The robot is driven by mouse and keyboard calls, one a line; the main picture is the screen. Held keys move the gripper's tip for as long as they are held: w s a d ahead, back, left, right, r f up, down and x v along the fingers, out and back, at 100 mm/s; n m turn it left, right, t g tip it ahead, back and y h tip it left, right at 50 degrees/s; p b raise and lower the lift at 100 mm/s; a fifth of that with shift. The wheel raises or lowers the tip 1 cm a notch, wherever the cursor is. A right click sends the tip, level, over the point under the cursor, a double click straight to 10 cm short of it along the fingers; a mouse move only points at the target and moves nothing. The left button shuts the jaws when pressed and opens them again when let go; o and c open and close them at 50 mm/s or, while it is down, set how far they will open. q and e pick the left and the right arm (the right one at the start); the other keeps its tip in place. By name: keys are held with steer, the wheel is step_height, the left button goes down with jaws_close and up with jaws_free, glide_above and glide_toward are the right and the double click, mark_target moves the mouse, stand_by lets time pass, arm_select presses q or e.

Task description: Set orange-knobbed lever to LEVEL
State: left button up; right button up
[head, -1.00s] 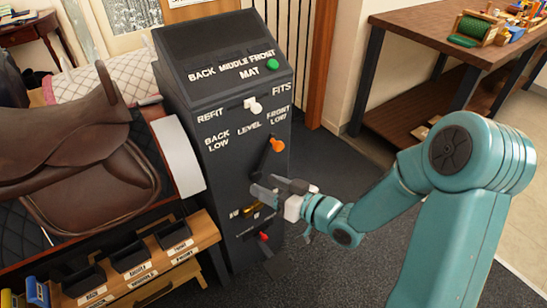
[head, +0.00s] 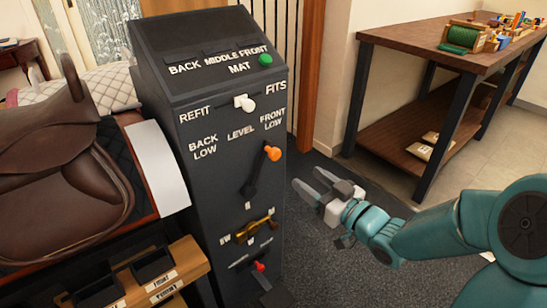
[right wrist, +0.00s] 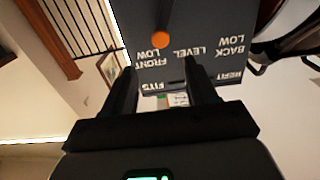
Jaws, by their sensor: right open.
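The orange-knobbed lever (head: 262,170) is on the front of the dark control box (head: 215,215). Its orange knob (head: 273,153) leans up and right, under the FRONT LOW label (head: 272,119) and right of the LEVEL label (head: 240,132). My right gripper (head: 307,188) is open and empty, to the right of the lever and a little lower, apart from it. In the right wrist view, the orange knob (right wrist: 160,41) shows upside down beyond and between my open fingers (right wrist: 161,80). My left gripper is not in view.
A white-knobbed lever (head: 247,104) sits above, between REFIT and FITS. A brass handle (head: 250,231) and a red-knobbed lever (head: 259,267) are below. A brown saddle (head: 55,170) stands left, a wooden bench (head: 400,45) right.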

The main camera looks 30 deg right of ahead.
mark_target(277, 156)
steer(key=w, duration=0.9)
steer(key=w+a+b, duration=0.1)
steer(key=w, duration=0.3)
steer(key=shift+w, duration=0.35)
